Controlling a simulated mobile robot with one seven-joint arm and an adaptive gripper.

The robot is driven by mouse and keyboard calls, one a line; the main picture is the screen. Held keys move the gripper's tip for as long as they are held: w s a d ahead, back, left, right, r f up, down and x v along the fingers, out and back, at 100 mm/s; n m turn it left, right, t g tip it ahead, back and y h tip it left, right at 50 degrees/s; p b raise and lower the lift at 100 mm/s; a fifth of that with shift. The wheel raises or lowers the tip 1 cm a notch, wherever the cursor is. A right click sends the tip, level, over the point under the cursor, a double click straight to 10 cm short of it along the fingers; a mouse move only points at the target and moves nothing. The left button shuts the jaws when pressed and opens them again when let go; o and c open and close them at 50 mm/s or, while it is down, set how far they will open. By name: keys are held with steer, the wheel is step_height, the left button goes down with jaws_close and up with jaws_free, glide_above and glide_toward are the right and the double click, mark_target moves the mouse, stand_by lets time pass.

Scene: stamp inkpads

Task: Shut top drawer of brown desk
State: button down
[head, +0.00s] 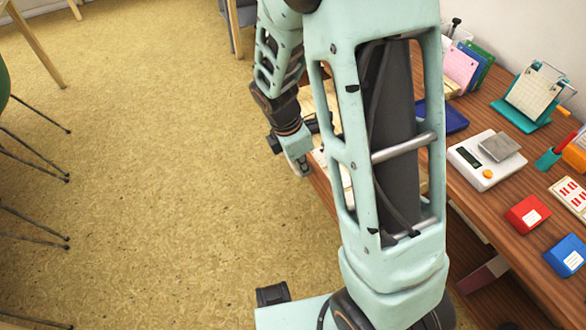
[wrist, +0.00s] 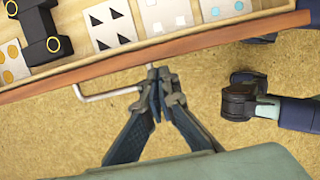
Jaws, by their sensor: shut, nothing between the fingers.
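The brown desk (head: 515,215) stands along the right in the head view. Its drawer is pulled out and mostly hidden behind my arm; the drawer front (wrist: 215,50) crosses the wrist view at a slant. A pale bar handle (wrist: 108,93) sticks out from that front. My gripper (wrist: 158,80) is shut and empty, with its fingertips at the drawer front beside the right end of the handle. I cannot tell whether they touch it. In the head view my gripper (head: 302,168) is at the drawer's outer edge.
The drawer holds cards with triangles (wrist: 110,25) and a black object with yellow rings (wrist: 42,35). On the desk are a white scale (head: 480,165), a red inkpad (head: 526,214) and a blue inkpad (head: 566,254). The floor to the left is clear up to chair legs.

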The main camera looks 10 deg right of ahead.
steer(key=shift+w+d, duration=0.1)
steer(key=shift+d, duration=0.15)
steer(key=w+d+p, duration=0.2)
steer(key=d, duration=0.6)
steer(key=w+d+p, duration=0.2)
steer(key=d+p, duration=0.1)
steer(key=d, duration=0.5)
steer(key=w+d+p, duration=0.2)
steer(key=d+p, duration=0.1)
steer(key=d, duration=0.5)
steer(key=shift+w, duration=0.2)
steer(key=shift+a, duration=0.1)
